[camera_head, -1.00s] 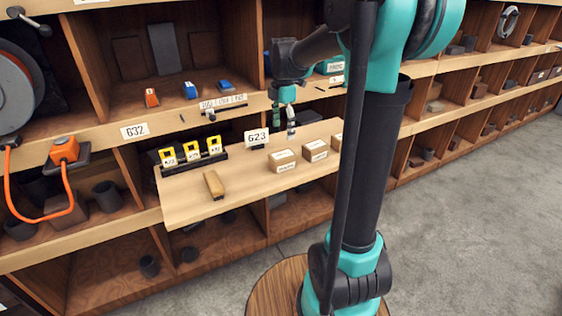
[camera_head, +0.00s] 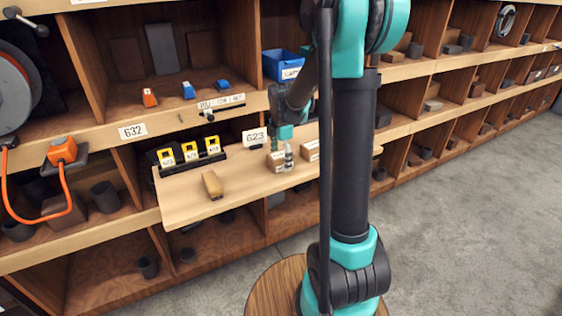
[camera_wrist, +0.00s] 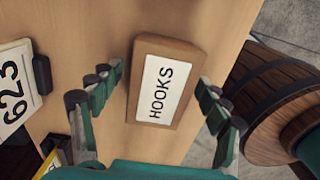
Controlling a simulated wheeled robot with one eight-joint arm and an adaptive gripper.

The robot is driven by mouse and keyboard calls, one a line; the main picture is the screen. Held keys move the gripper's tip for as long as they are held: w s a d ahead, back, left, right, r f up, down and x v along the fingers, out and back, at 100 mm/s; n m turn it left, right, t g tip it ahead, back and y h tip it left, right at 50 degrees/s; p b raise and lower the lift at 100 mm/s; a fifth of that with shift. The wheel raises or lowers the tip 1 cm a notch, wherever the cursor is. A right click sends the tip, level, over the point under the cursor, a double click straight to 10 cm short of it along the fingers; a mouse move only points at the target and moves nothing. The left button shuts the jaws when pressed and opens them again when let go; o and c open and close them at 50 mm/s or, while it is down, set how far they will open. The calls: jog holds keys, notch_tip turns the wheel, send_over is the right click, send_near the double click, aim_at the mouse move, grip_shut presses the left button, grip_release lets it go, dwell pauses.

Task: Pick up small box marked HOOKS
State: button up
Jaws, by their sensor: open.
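The small brown box marked HOOKS (camera_wrist: 170,80) sits on the wooden pull-out shelf (camera_wrist: 215,22), its white label facing up in the wrist view. My gripper (camera_wrist: 158,84) is open, with one finger pair on each side of the box and a visible gap to it. I cannot tell from the head view how far the fingertips are above the shelf.
A second labelled box (camera_head: 311,150) stands just right; my arm hides the area beyond. A number sign (camera_head: 254,137) is behind. A round barrel (camera_wrist: 275,100) stands below the shelf edge.

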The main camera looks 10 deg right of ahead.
jog(key=shift+f, duration=0.2)
jog(key=c, duration=1.5)
jog(key=shift+r, duration=0.1)
